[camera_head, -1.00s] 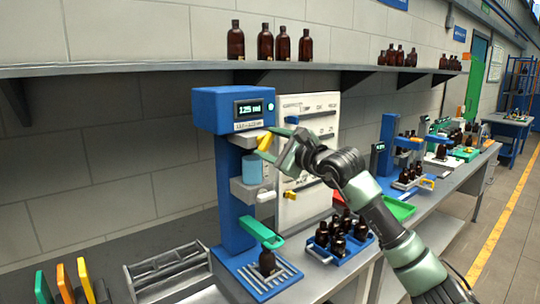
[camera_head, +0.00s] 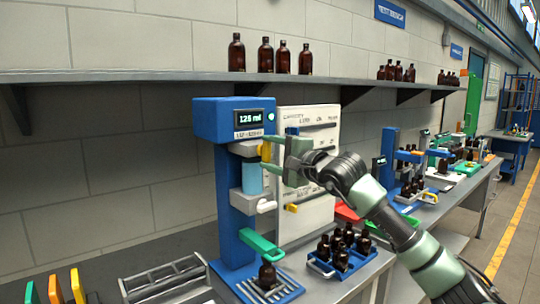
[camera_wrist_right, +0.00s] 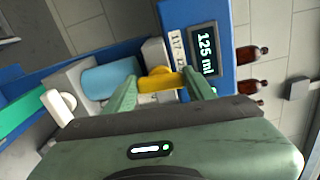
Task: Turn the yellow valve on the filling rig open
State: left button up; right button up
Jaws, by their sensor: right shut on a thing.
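The filling rig is a blue column (camera_head: 229,195) with a display reading 125 ml, and a light-blue cylinder (camera_head: 252,178) sits under its head. The yellow valve (camera_head: 266,151) is on the front of the head and its handle stands about upright. My right gripper (camera_head: 279,150) is at the valve, coming from the right. In the right wrist view, the yellow valve handle (camera_wrist_right: 158,83) lies between the two green fingertips of the right gripper (camera_wrist_right: 163,91), which is shut on it. One amber bottle (camera_head: 267,276) stands on the rig's base tray. My left gripper is not in view.
A white panel (camera_head: 320,120) stands behind my right gripper. A blue crate (camera_head: 320,267) of amber bottles is right of the rig's base. A grey rack (camera_head: 165,283) is to the left. A shelf (camera_head: 150,76) with bottles runs above.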

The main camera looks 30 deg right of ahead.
jog(key=shift+f, duration=0.1)
dwell(0.3)
jog(key=o, duration=1.4)
jog(key=s+b, duration=0.1)
jog(key=s, duration=0.1)
jog(key=s+b, duration=0.2)
jog(key=s, duration=0.1)
jog(key=s+b, duration=0.1)
jog(key=s, duration=0.1)
jog(key=shift+s+d, duration=0.25)
jog(key=shift+s, duration=0.15)
